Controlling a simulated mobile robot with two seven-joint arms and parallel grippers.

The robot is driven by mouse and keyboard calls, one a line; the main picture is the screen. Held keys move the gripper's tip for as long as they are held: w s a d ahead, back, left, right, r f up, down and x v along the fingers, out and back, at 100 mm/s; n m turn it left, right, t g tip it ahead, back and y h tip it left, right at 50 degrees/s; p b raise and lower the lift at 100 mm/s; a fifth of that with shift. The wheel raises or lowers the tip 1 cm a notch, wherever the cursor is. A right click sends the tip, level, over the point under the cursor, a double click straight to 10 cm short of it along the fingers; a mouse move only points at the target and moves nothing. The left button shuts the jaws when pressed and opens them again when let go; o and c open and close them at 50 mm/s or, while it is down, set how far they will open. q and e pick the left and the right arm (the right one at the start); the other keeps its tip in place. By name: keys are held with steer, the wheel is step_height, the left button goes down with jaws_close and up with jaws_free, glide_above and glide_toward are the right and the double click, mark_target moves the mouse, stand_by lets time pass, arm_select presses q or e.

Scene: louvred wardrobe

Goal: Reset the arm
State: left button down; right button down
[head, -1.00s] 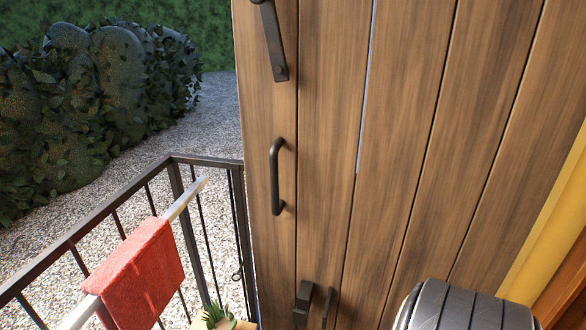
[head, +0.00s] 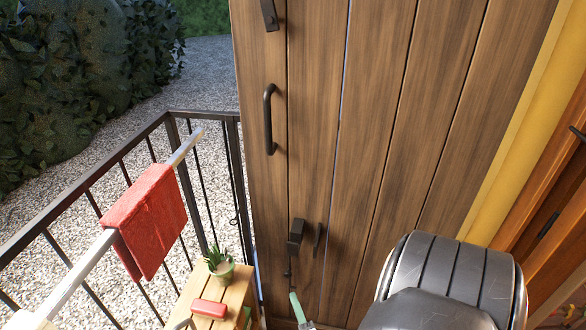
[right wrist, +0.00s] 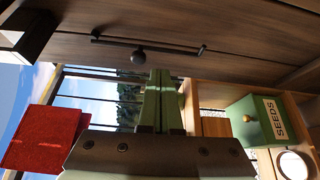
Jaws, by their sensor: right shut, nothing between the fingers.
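My right gripper (head: 297,308) shows only as a green fingertip at the bottom edge of the head view, in front of the lower part of a tall wooden plank door (head: 375,150). In the right wrist view its two green fingers (right wrist: 157,88) are together and empty. A dark handle bar with a round knob (right wrist: 140,50) on wood lies beyond the fingertips there. I cannot tell whether they touch it. The door carries a dark curved handle (head: 268,120) and a dark latch (head: 296,235) lower down. My left gripper is not in view.
A red towel (head: 147,222) hangs on a pale rail beside the black railing (head: 110,165). A small wooden table (head: 215,298) holds a potted plant (head: 219,262) and a red object (head: 209,308). A green SEEDS box (right wrist: 258,118) shows in the right wrist view.

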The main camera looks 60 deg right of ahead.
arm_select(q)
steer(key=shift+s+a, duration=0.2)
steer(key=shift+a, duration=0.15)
arm_select(e)
steer(key=shift+s+a, duration=0.15)
steer(key=shift+s, duration=0.1)
steer(key=shift+w, duration=0.1)
